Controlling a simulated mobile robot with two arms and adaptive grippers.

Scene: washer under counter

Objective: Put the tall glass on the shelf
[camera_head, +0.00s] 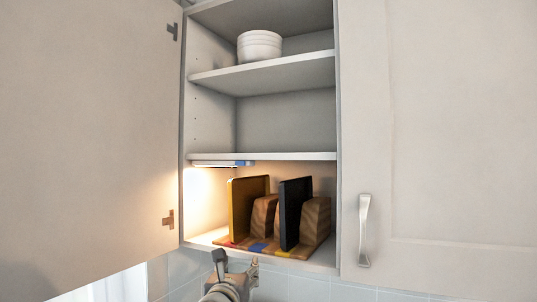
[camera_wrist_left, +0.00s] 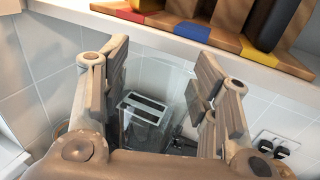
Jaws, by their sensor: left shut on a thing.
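My left gripper (camera_head: 236,268) is at the bottom of the head view, below the open wall cabinet's bottom shelf (camera_head: 204,238). In the left wrist view its two fingers (camera_wrist_left: 163,80) are shut on a clear, see-through tall glass (camera_wrist_left: 160,72), whose outline is faint between the pads. The glass is hard to make out in the head view. The cabinet has a middle shelf (camera_head: 262,156) with a bare compartment above it, and an upper shelf (camera_head: 265,74). My right gripper is not in view.
White bowls (camera_head: 260,46) stand on the upper shelf. A wooden holder with boards (camera_head: 248,205) fills much of the bottom compartment; its coloured base (camera_wrist_left: 190,30) is above the gripper. An open door (camera_head: 85,130) is at left, a closed door (camera_head: 440,130) at right.

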